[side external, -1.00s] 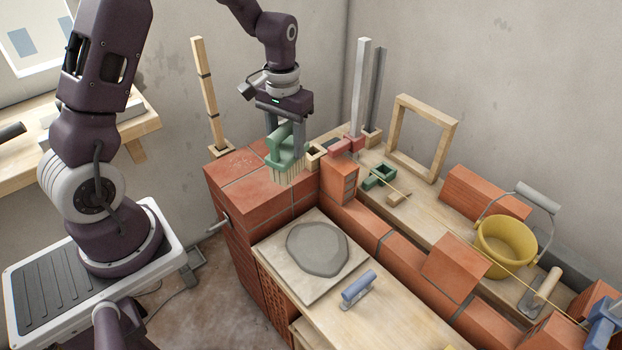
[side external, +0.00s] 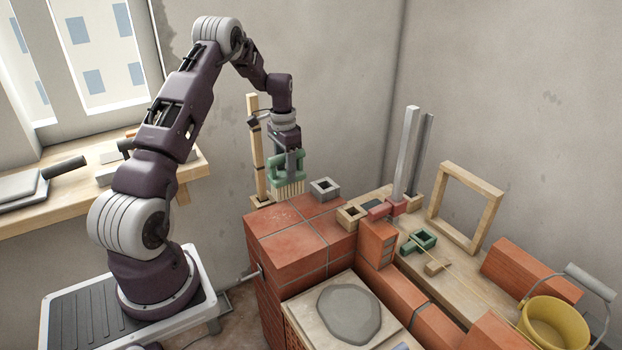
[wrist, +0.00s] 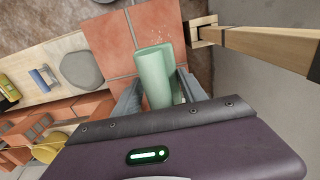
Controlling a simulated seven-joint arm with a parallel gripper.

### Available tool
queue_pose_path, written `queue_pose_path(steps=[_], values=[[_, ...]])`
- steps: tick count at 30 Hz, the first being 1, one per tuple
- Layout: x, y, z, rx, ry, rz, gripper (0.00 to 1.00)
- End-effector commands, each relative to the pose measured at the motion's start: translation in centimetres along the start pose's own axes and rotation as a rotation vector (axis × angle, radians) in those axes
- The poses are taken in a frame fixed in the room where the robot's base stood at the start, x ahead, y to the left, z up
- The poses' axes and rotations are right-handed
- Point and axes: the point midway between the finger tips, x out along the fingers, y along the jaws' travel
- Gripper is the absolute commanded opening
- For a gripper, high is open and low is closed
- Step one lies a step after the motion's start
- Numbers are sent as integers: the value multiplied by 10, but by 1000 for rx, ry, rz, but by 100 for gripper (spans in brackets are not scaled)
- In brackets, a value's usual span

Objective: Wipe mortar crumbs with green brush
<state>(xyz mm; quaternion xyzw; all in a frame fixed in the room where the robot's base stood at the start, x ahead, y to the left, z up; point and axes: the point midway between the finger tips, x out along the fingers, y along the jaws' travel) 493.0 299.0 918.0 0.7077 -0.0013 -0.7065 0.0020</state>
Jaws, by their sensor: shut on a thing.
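The green brush (side external: 274,172) with pale bristles is upright, bristles down, at the back of the brick pier top (side external: 285,235). My gripper (side external: 290,160) is shut on its handle. In the wrist view the brush (wrist: 157,75) sits between the fingers of my gripper (wrist: 160,92) and hides its own bristles. Small mortar crumbs (wrist: 158,38) lie on the red brick just beyond the brush. Whether the bristles touch the brick cannot be told.
A wooden post (side external: 256,140) stands close behind the brush. A grey block (side external: 325,189) and a wooden socket (side external: 350,217) sit on the right. A mortar patch (side external: 349,314) lies on a board in front. A yellow bucket (side external: 553,325) stands far right.

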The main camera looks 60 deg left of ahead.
Motion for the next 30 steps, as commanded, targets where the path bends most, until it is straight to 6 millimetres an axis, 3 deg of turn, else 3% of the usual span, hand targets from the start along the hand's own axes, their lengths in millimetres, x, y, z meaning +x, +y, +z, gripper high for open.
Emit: queue_pose_path(steps=[3,14,26,30], values=[[3,-11,4,1,1,1,0],[7,-12,4,2,2,1,0],[75,-11,5,2,1,2,0],[72,-12,28,-1,3,1,0]])
